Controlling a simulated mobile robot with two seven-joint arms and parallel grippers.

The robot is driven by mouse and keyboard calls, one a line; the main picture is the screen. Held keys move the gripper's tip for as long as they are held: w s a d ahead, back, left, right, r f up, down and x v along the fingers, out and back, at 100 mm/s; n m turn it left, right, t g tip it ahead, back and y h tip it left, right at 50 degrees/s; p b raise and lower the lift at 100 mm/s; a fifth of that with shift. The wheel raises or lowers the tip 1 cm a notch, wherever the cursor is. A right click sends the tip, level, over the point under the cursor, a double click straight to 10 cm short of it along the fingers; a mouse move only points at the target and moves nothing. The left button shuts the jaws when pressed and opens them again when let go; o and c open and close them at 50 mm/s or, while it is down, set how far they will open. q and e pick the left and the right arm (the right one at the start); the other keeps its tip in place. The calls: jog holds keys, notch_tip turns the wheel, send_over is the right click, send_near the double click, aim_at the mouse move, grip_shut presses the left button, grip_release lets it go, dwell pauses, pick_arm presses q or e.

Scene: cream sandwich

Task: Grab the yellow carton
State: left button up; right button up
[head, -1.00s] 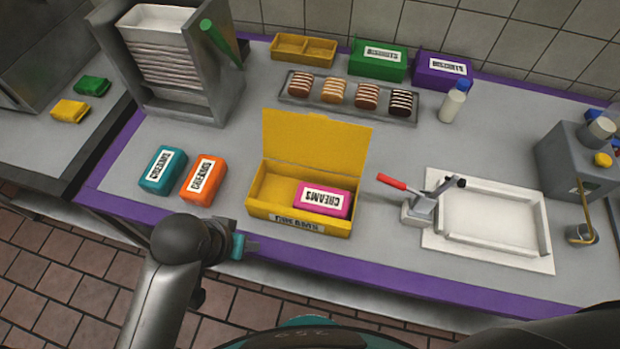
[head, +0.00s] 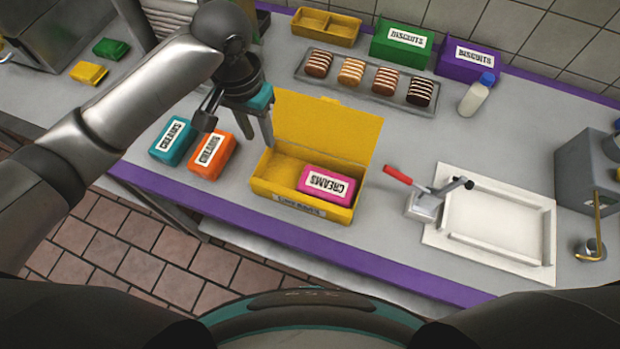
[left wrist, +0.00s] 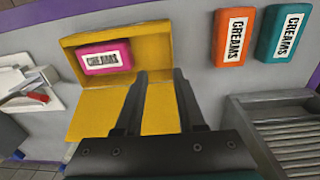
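The yellow carton (head: 330,128) stands on the counter with its lid raised at the back. A pink creams box (head: 326,185) lies in its right half; the left half is empty. The carton also shows in the left wrist view (left wrist: 160,115), with the pink box (left wrist: 104,57) in it. My left gripper (head: 238,128) is open and empty, above and left of the carton, with one finger close to the lid's left edge. In the left wrist view my two fingers (left wrist: 161,74) are apart over the carton. I cannot tell whether they touch it. My right gripper is not in view.
Teal (head: 172,140) and orange (head: 212,154) boxes lie left of the carton. A tray of biscuits (head: 436,106), green (head: 400,42) and purple (head: 468,62) boxes and a yellow divided tray (head: 326,26) stand behind. A red-handled press (head: 424,204) and white tray (head: 500,262) are right.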

pick_arm(q)
jog(key=a, duration=0.1)
jog(key=b, duration=0.2)
send_over(263, 174)
jog(key=shift+y, duration=0.3)
notch_tip(263, 174, down, 9)
jog(key=shift+d+r, duration=0.15)
jog(key=shift+r, duration=0.05)
jog(key=f, duration=0.5)
jog(key=shift+w+a+f+b, duration=0.1)
jog(key=shift+a+f+b, duration=0.1)
jog(key=shift+f+b, duration=0.15)
jog(key=shift+r, duration=0.1)
grip_shut()
dwell(0.5)
